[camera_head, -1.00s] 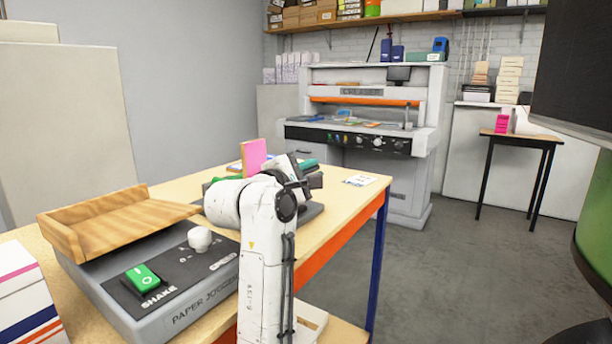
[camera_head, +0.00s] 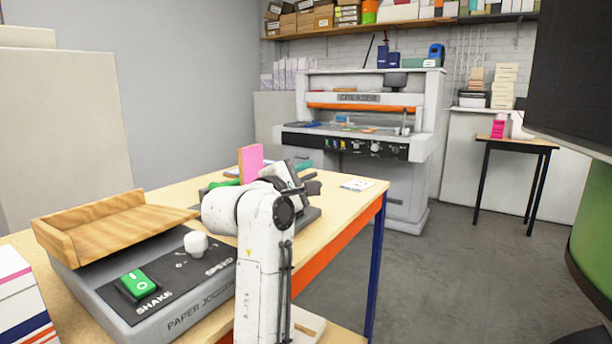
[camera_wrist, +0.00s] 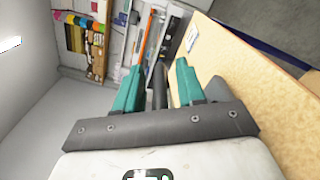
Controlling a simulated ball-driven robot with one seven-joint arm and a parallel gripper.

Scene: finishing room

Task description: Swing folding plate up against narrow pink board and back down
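The narrow pink board (camera_head: 250,163) stands upright on the workbench in the head view, behind my arm. A grey tilted piece (camera_head: 281,173) shows beside it, above a dark grey base (camera_head: 309,214); I cannot tell for sure whether it is the folding plate or part of my wrist. In the wrist view my gripper (camera_wrist: 158,85) has two teal fingers set apart. A dark, rounded bar (camera_wrist: 159,88) lies between them, with narrow gaps seeming to show at its sides. My arm hides much of the fixture in the head view.
The paper jogger (camera_head: 180,285) with its wooden tray (camera_head: 105,240) takes up the near left of the workbench. A small printed card (camera_head: 357,185) lies near the bench's far right corner. The creaser machine (camera_head: 360,110) stands behind.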

